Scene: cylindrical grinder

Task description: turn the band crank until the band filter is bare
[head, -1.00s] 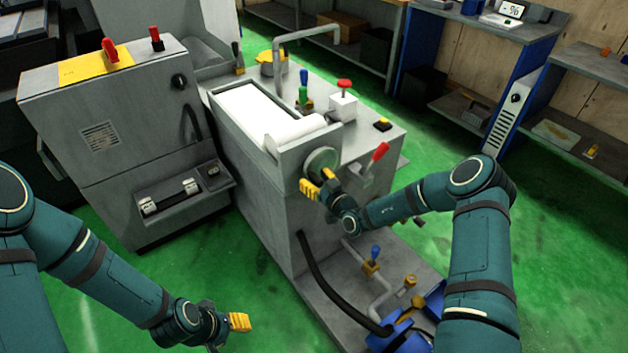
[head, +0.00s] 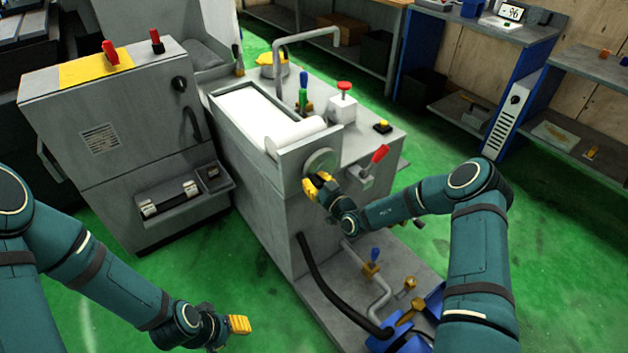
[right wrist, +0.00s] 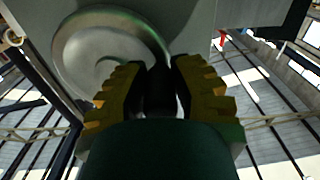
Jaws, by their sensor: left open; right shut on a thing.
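The band filter (head: 252,112) is a white strip in the trough of the grey tank, with a white roll (head: 297,133) at its near end. The band crank is a round grey disc (head: 320,160) on the tank's front face. It also shows in the right wrist view (right wrist: 85,50). My right gripper (head: 314,186) is shut on the crank's dark handle (right wrist: 160,85), low on the disc; its yellow fingers stand on both sides of it. My left gripper (head: 238,324) is at the bottom of the head view, over the floor, open and away from the tank.
A grey cabinet (head: 110,140) with red levers stands left of the tank. A red lever (head: 379,153) sticks out right of the crank. Pipes and a blue valve handle (head: 375,253) are below my right arm. Green floor is free on the right.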

